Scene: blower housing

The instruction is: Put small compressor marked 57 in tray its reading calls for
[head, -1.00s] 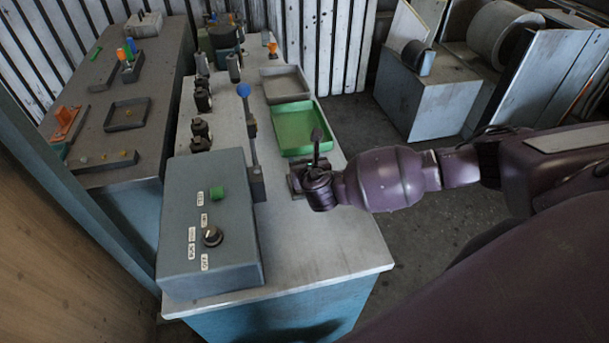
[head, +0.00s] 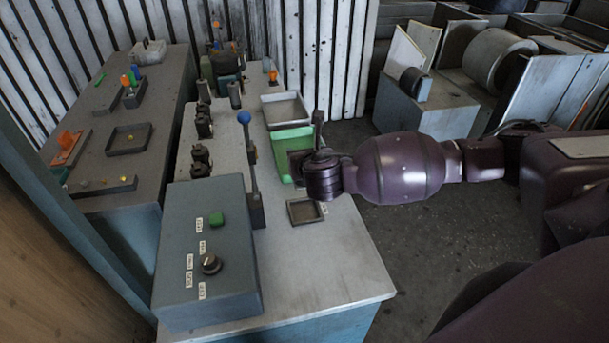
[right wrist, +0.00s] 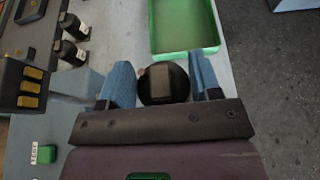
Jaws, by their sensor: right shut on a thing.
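My right gripper (head: 300,163) is shut on a dark round compressor (right wrist: 163,84), seen between its blue fingers in the right wrist view. No number can be read on it. In the head view the gripper is over the bench at the near right of the green tray (head: 281,142), and the held compressor is mostly hidden. The green tray also shows ahead of the fingers in the right wrist view (right wrist: 186,50). A pale grey tray (head: 286,97) lies behind it. My left gripper is not in view.
A small dark square holder (head: 305,211) on the bench is empty. Several black compressors (head: 201,155) stand along the bench's left side. The bench's near right is clear.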

